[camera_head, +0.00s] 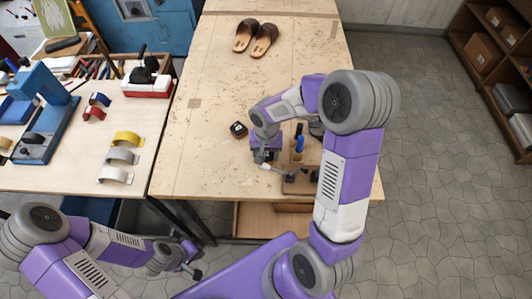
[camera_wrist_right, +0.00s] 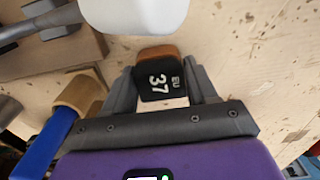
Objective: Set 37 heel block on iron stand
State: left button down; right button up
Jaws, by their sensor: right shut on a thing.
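The 37 heel block (camera_wrist_right: 160,78) is a dark block with a brown edge and white "EU 37" lettering in the right wrist view. My right gripper (camera_wrist_right: 165,92) is shut on it, with a grey finger on each side. In the head view my right gripper (camera_head: 264,156) is low over the table's near part, and the block is hard to make out there. The iron stand (camera_head: 272,168) seems to be the pale grey metal piece by the wooden base; its rounded end (camera_wrist_right: 140,14) shows just beyond the block. My left gripper (camera_head: 190,265) is off the table, its fingers unclear.
Brown sandals (camera_head: 255,38) lie far back. The middle of the wooden table (camera_head: 220,85) is clear.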

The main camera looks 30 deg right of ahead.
jog(key=shift+f, duration=0.2)
jog(key=o, duration=1.1)
jog(key=shift+o, duration=0.2)
jog(key=shift+r, duration=0.1)
